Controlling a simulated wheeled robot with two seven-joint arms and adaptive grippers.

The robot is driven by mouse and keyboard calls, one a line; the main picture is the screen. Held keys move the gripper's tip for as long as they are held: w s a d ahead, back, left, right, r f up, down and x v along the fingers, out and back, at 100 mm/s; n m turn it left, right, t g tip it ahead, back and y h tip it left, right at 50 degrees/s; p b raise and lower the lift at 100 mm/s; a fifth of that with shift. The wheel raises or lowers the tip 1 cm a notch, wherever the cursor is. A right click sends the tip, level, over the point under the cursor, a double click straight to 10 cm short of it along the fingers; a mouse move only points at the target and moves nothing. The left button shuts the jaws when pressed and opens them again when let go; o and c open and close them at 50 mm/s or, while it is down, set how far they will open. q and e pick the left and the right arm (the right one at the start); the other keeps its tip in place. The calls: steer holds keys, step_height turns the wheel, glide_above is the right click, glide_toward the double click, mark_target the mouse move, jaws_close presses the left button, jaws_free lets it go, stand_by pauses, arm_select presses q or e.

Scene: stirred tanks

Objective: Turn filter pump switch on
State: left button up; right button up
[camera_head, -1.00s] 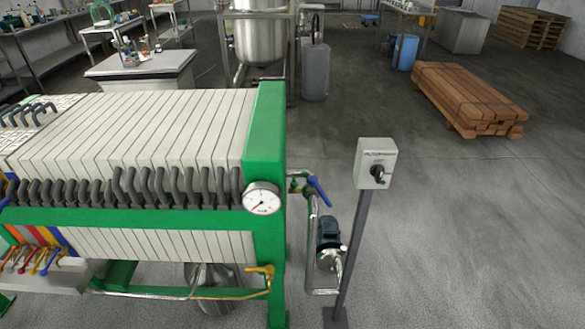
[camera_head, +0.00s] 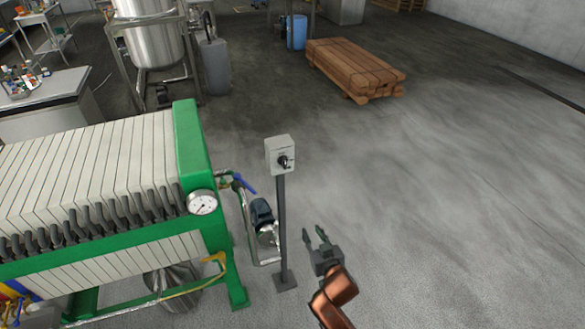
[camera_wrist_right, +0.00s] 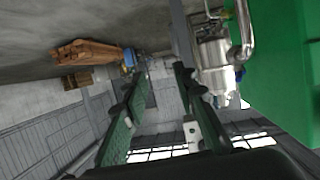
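The filter pump switch (camera_head: 284,161) is a black rotary knob on a light grey box (camera_head: 279,147). The box stands on a thin dark post (camera_head: 282,225) near the middle of the head view. My right gripper (camera_head: 314,233) is open and empty, to the right of the post and lower in the picture than the box. In the right wrist view, its two green-padded fingers (camera_wrist_right: 155,105) are spread apart with nothing between them. A small pale box-like thing shows by the right finger there; I cannot tell if it is the switch box. My left gripper is not in view.
The green filter press (camera_head: 190,150) with white plates and a gauge (camera_head: 202,202) stands left of the post. A small pump (camera_head: 262,215) with pipes sits between them. A timber stack (camera_head: 352,68) lies farther back. The floor at right is clear.

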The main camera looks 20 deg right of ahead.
mark_target(286, 164)
steer(key=w+a+r+t+y+p, duration=0.15)
steer(key=w+r, duration=0.25)
steer(key=r, duration=0.6)
steer(key=w+a+r+t+p, duration=0.2)
steer(key=w+a+r+t, duration=0.15)
steer(key=r, duration=0.65)
steer(key=shift+n+g, duration=0.4)
steer(key=shift+g, duration=0.1)
steer(key=w, duration=0.4)
steer(key=w+b, duration=0.1)
steer(key=w, duration=0.1)
steer(key=shift+w+d+f, duration=0.1)
steer(key=shift+w+d, duration=0.05)
steer(key=shift+d, duration=0.2)
steer(key=shift+w, duration=0.85)
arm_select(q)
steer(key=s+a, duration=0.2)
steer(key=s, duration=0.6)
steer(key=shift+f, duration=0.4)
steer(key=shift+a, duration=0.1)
arm_select(e)
steer(key=shift+c, duration=0.2)
jaws_close()
